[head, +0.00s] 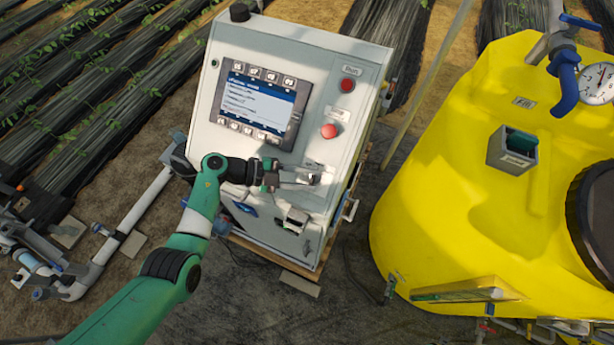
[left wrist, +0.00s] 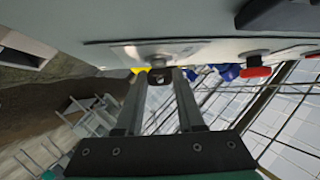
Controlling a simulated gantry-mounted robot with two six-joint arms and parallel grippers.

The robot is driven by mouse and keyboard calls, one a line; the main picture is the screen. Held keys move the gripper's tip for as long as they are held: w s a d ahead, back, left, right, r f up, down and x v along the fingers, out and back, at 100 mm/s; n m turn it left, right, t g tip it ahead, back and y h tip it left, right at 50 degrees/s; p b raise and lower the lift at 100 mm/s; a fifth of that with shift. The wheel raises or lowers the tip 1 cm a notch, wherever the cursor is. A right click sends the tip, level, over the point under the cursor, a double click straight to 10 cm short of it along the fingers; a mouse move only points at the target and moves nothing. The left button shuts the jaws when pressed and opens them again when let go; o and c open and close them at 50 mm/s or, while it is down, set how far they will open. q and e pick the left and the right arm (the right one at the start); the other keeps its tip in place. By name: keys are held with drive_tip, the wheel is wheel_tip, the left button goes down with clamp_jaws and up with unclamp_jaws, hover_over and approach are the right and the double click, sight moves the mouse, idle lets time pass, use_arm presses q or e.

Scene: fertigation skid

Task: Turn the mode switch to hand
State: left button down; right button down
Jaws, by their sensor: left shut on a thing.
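The control cabinet (head: 300,55) is a pale grey box with a screen on its tilted front. The mode switch (left wrist: 158,77) is a small dark knob at a metal plate (left wrist: 152,54) on the cabinet face, mostly hidden between my fingertips. My left gripper (head: 312,179) reaches in from the left, low on the cabinet's right side, and is shut on the switch. In the left wrist view its two fingers (left wrist: 159,80) lie on either side of the knob. The switch's position marks cannot be read. My right gripper is not in view.
The screen (head: 255,105) is up left. A metal box-like fitting (head: 293,220) juts out below. A yellow tank (head: 450,190) stands right, with a gap between.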

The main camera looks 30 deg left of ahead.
use_arm(q)
drive_tip(key=shift+m+g, duration=0.6)
drive_tip(key=c, duration=0.5)
unclamp_jaws()
drive_tip(key=shift+a, duration=0.1)
drive_tip(key=v, duration=1.1)
drive_tip(key=shift+a+r, duration=0.15)
drive_tip(key=shift+r, duration=0.15)
